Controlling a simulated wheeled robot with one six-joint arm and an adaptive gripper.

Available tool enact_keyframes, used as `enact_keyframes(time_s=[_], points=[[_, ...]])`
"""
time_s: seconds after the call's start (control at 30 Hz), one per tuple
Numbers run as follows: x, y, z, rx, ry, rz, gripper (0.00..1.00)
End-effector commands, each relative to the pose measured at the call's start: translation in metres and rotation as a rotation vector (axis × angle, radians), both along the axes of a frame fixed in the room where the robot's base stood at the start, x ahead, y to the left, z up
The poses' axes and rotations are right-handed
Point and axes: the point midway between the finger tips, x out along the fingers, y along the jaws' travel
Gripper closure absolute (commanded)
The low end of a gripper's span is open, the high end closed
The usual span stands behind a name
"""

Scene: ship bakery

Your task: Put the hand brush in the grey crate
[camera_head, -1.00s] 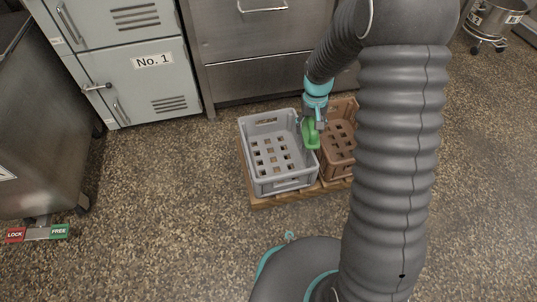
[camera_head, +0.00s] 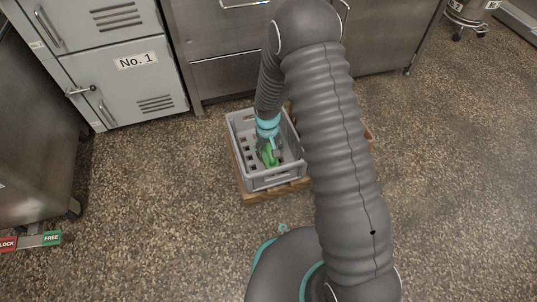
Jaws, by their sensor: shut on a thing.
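The grey crate (camera_head: 258,183) stands on a wooden pallet on the floor, open at the top with a slotted bottom. My gripper (camera_head: 268,148) points down over the right half of the crate's opening and is shut on the green hand brush (camera_head: 269,157). The brush appears within the crate's outline. I cannot tell how far below the rim it is or whether it touches the bottom. My gripper and arm hide part of the brush and the crate's back right side.
A brown crate, mostly hidden behind my arm, shows a corner (camera_head: 368,135) right of the grey crate. The wooden pallet (camera_head: 252,198) juts out in front. Steel drawers and a locker (camera_head: 128,75) stand behind. The floor at the left is clear.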

Motion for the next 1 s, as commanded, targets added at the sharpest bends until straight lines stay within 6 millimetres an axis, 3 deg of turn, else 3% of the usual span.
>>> enact_keyframes(time_s=[0.17, 0.57, 0.6, 0.7, 1.0], points=[[0.0, 0.0, -0.026, -0.001, 0.002, -0.001, 0.73], [0.0, -0.001, -0.031, 0.0, 0.001, -0.001, 0.73], [0.0, -0.001, -0.031, 0.0, 0.001, -0.001, 0.35], [0.0, -0.001, -0.03, 0.0, 0.001, -0.001, 0.15], [0.0, -0.001, -0.029, 0.0, 0.001, -0.001, 0.15]])
